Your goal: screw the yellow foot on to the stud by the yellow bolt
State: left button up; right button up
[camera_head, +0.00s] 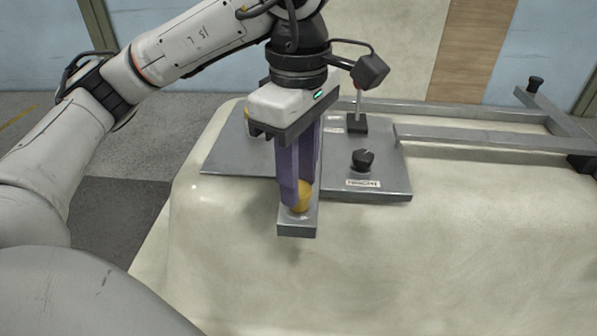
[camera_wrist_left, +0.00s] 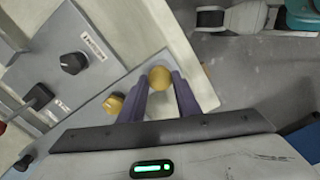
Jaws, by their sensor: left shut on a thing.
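My left gripper (camera_head: 299,203) points down with its purple fingers shut on a round yellow foot (camera_head: 301,198). The foot is at the near end of a grey metal bar (camera_head: 297,230); the stud under it is hidden. In the left wrist view, the foot (camera_wrist_left: 160,78) sits between the fingertips (camera_wrist_left: 161,86). A second yellow piece, which looks like the yellow bolt (camera_wrist_left: 113,104), shows beside the left finger; in the head view only a sliver of yellow shows behind the gripper. I cannot tell how far the foot is turned on. My right gripper is not in view.
A grey plate (camera_head: 385,185) on the upturned cream tub shell (camera_head: 450,240) carries a black knob (camera_head: 363,160), a label and a black block (camera_head: 357,124) with a thin post. A grey metal frame (camera_head: 470,135) extends right. The shell's front right is clear.

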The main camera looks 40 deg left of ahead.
pick_arm(q)
jog(key=m, duration=0.4)
jog(key=shift+m, duration=0.4)
jog(key=m, duration=0.3)
jog(key=o, duration=1.2)
jog(key=shift+c, duration=0.7)
jog(key=n+p, duration=0.1)
jog(key=n, duration=1.2)
